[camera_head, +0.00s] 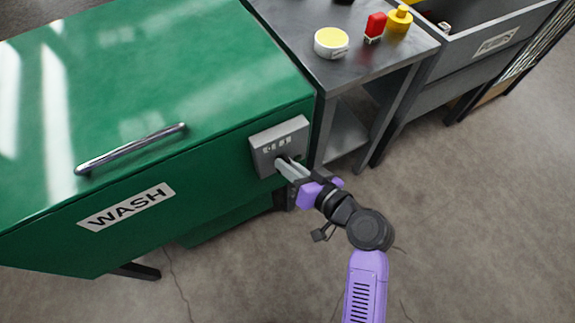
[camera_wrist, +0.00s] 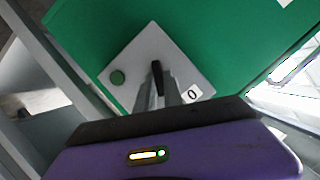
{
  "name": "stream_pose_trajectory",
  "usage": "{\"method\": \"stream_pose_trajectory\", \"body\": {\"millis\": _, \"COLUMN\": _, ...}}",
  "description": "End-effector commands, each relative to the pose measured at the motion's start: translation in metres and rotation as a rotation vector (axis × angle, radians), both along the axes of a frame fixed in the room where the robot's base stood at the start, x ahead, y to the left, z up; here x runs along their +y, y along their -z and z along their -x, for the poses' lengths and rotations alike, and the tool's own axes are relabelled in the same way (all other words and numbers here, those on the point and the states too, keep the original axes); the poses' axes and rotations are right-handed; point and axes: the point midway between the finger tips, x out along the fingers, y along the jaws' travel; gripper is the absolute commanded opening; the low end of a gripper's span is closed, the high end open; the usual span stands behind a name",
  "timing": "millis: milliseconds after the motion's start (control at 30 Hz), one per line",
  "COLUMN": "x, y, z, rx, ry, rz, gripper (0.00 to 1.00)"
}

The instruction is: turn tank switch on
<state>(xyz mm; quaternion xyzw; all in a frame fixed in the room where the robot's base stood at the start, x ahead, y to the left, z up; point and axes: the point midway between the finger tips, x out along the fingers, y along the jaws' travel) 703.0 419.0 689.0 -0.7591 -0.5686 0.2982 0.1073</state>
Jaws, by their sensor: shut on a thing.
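The green tank (camera_head: 150,80) has a grey switch box (camera_head: 265,148) on its front face at the right end. The fingers hide the lever's lower part and some of the plate. In the head view, the small markings on the box are too small to read.
The tank has a WASH label (camera_head: 127,206) and a metal handle (camera_head: 130,150) left of the box. A grey table (camera_head: 350,75) at the right holds a yellow-topped round item (camera_head: 331,43), a red item (camera_head: 375,26) and a yellow item (camera_head: 398,20). The floor in front is clear.

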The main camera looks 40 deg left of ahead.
Motion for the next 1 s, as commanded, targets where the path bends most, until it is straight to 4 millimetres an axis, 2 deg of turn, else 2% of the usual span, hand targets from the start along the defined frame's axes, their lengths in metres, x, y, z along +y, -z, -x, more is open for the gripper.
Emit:
{"method": "stream_pose_trajectory", "body": {"millis": 467, "x": -0.0005, "y": 0.0006, "z": -0.0002, "rx": 0.015, "ry": 0.002, "rz": -0.005, "gripper": 0.00}}
{"method": "stream_pose_trajectory", "body": {"millis": 500, "x": -0.0005, "y": 0.0006, "z": -0.0002, "rx": 0.015, "ry": 0.002, "rz": -0.005, "gripper": 0.18}}
{"method": "stream_pose_trajectory", "body": {"millis": 600, "x": -0.0005, "y": 0.0006, "z": -0.0002, "rx": 0.014, "ry": 0.001, "rz": -0.005, "gripper": 0.34}}
{"method": "stream_pose_trajectory", "body": {"millis": 867, "x": -0.0004, "y": 0.0003, "z": -0.0002, "rx": 0.013, "ry": 0.001, "rz": -0.005, "gripper": 0.34}}
{"method": "stream_pose_trajectory", "body": {"millis": 1000, "x": -0.0072, "y": -0.0018, "z": 0.0008, "rx": 0.014, "ry": 0.002, "rz": -0.004, "gripper": 0.34}}
